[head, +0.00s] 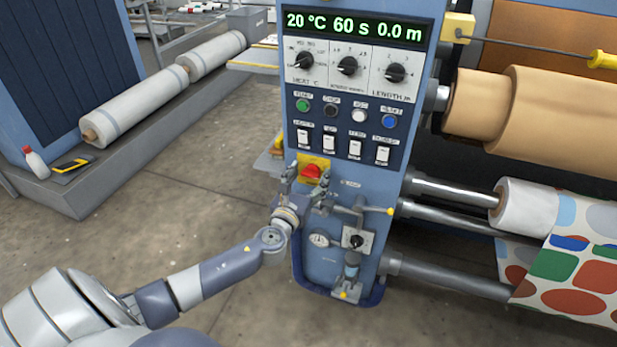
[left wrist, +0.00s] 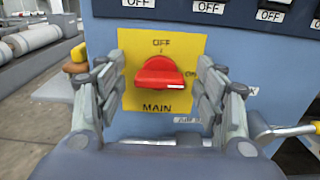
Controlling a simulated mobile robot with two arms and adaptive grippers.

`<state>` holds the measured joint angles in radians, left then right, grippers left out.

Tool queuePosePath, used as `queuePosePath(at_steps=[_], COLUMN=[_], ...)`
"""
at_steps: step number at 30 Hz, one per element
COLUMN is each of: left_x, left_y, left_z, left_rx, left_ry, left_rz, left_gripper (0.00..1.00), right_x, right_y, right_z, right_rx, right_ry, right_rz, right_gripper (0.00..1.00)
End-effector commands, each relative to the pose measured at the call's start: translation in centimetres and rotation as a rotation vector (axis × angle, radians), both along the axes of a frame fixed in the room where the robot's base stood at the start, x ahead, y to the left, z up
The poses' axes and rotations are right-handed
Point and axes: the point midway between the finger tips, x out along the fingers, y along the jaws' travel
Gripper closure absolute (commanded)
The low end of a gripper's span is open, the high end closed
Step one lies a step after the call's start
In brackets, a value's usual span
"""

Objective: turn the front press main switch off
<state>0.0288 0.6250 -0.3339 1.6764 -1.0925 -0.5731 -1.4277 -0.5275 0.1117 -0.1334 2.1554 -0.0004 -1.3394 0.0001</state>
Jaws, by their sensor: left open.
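The main switch is a red rotary knob (head: 312,171) on a yellow plate on the blue press column. In the left wrist view the red knob (left wrist: 160,73) sits on the yellow plate (left wrist: 190,45), with OFF above, ON at the right and MAIN below. The knob lies crosswise, and its small white mark is at the right end, on the ON side. My left gripper (head: 305,183) is open in front of it. In the left wrist view the left gripper's fingers (left wrist: 160,88) stand left and right of the knob, with gaps on both sides. My right gripper is not in view.
Above the switch are white rocker switches (head: 329,140), coloured buttons, dials (head: 348,66) and a display reading 20 °C, 60 s, 0.0 m. Just below right are a yellow-tipped lever (head: 389,211) and a small valve (head: 356,241). Fabric rollers (head: 525,207) stand right; open floor lies left.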

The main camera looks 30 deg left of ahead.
Motion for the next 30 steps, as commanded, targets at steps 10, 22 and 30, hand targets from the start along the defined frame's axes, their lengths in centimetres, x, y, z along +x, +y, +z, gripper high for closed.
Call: queuePosePath(at_steps=[10,22,30], left_x=[0.0,0.0,0.0], left_y=[0.0,0.0,0.1], left_z=[0.0,0.0,-0.1], left_rx=[-0.001,-0.073,-0.266], left_ry=[0.0,-0.018,-0.066], left_rz=[0.0,0.0,0.0], left_gripper=[0.81,0.81,0.81], right_x=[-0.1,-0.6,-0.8], right_y=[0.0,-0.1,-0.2], right_z=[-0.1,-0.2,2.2], right_rx=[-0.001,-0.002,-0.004], right_ry=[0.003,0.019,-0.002], right_rz=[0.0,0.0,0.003], right_gripper=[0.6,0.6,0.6])
